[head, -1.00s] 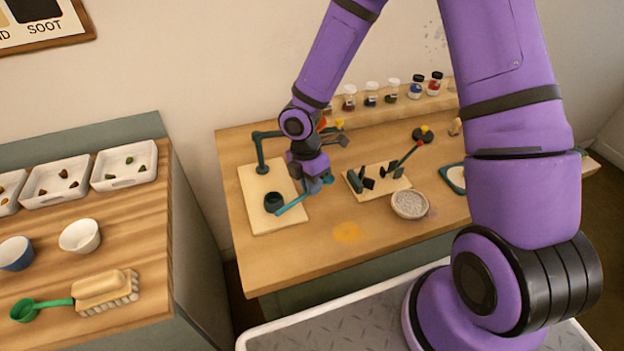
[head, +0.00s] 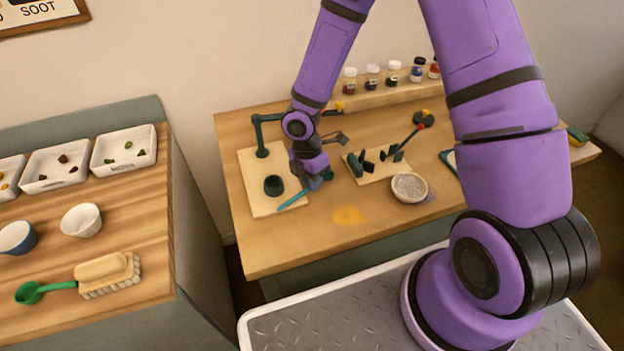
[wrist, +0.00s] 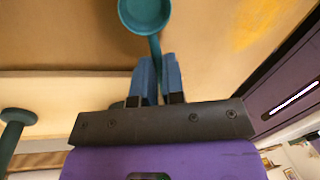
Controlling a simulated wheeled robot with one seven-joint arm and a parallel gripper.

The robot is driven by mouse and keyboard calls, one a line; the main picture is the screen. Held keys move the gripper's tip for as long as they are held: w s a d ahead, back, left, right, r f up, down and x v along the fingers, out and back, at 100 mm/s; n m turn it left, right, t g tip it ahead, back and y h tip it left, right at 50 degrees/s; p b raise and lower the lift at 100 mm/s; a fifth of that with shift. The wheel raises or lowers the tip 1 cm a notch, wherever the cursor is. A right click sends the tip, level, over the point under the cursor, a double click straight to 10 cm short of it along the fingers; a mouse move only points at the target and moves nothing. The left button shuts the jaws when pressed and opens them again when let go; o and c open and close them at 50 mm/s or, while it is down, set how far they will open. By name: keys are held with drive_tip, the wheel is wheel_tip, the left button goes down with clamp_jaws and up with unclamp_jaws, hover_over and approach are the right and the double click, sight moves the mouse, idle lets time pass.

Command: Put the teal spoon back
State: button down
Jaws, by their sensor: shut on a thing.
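The teal spoon (wrist: 145,14) is held in my gripper (wrist: 157,72), whose blue fingers are shut on its handle. Its round bowl sticks out beyond the fingertips in the wrist view. In the head view my gripper (head: 315,182) is over the right edge of a pale board, and the spoon (head: 293,201) slants down to the left, in front of a dark teal cup (head: 273,186). I cannot tell whether the spoon touches the board. A small rack (head: 378,176) with dark upright blocks stands to the right; a red-tipped tool leans there.
The pale board (head: 262,208) carries a teal stand (head: 261,140) behind the cup. Jars (head: 393,72) line the back shelf. The table front by the yellow stain (head: 346,215) is clear. A second counter (head: 150,235) is at left.

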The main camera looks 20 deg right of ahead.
drive_tip(key=shift+f, duration=0.25)
drive_tip(key=c, duration=1.1)
unclamp_jaws()
drive_tip(key=r, duration=0.3)
drive_tip(key=w+r, duration=0.1)
drive_tip(key=r, duration=0.6)
drive_tip(key=shift+w+a+r, duration=0.3)
drive_tip(key=shift+w+a, duration=0.05)
drive_tip(key=shift+w, duration=0.05)
